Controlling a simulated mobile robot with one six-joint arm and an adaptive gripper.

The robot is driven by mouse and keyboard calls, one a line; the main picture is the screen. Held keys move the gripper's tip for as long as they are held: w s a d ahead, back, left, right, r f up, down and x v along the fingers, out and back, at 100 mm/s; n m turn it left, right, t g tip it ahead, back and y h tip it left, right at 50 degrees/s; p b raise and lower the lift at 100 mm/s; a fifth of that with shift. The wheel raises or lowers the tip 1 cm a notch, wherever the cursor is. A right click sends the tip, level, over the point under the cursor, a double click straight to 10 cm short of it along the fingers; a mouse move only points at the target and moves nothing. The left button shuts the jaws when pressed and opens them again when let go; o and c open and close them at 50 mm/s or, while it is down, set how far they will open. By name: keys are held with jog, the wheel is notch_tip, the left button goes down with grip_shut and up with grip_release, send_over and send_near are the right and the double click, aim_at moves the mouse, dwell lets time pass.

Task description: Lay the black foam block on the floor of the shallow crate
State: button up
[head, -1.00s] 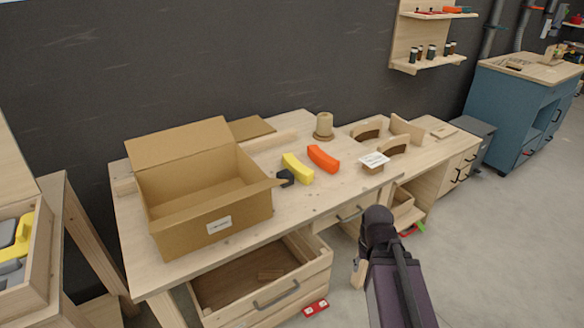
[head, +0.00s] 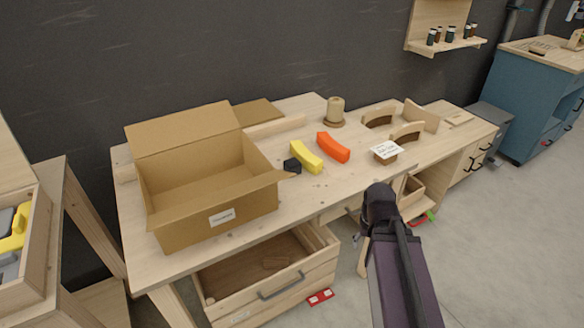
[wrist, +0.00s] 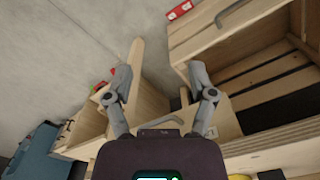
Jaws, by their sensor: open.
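The black foam block (head: 292,165) appears as a small dark piece on the wooden bench, beside the right flap of the cardboard box and touching or close to a yellow curved block (head: 306,157).
An open cardboard box (head: 195,228) fills the bench's left part. An open drawer (head: 250,301) juts out below. Clear floor lies at right.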

jog(key=shift+o, duration=0.5)
jog(key=shift+w+a+r, duration=0.15)
jog(key=shift+w+r, duration=0.1)
notch_tip(320, 180, up, 19)
jog(key=m+p, duration=1.1)
jog(key=p, duration=0.9)
send_over(293, 163)
jog(key=shift+a+r, duration=0.1)
jog(key=shift+a, duration=0.15)
notch_tip(293, 163, down, 9)
jog(key=b, duration=0.9)
jog(key=shift+r, duration=0.15)
jog(key=shift+w+d+f+b, duration=0.1)
jog(key=shift+d+f+b, duration=0.05)
jog(key=shift+f+b, duration=2.5)
jog(key=shift+r, duration=0.1)
